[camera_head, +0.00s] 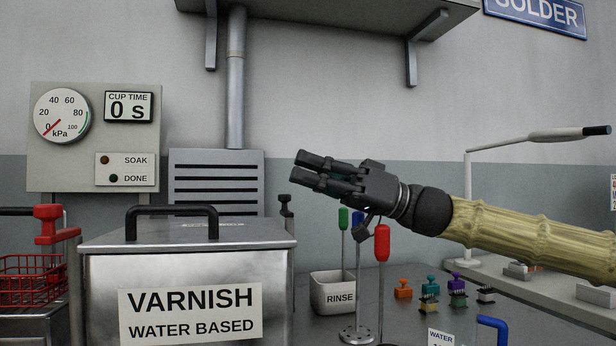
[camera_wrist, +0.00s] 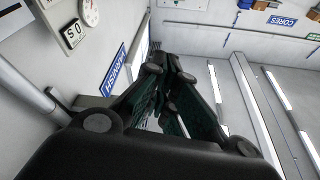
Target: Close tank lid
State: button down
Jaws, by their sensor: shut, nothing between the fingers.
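The varnish tank (camera_head: 105,290) is a metal box labelled "VARNISH WATER BASED" at the lower left of the head view. Its lid (camera_head: 260,233) has a black bar handle (camera_head: 171,210) and lies flat across the top of the tank, looking closed. My gripper (camera_head: 308,170) is in the air to the right of the lid and above it, pointing left. Its fingers are together and hold nothing. In the wrist view the fingers (camera_wrist: 170,75) converge at their tips, and neither tank nor lid is in that view.
A red basket (camera_head: 30,282) stands left of the tank. A white RINSE bin (camera_head: 333,293), red-handled (camera_head: 382,245) and green-handled rods, and several coloured connectors (camera_head: 430,290) stand on the bench to the right. A gauge panel (camera_head: 95,137) and a shelf (camera_head: 330,12) are on the wall.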

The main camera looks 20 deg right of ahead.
jog(key=d+p, duration=0.3)
jog(key=d, duration=0.6)
jog(key=shift+d+f, duration=0.2)
jog(key=shift+f, duration=0.05)
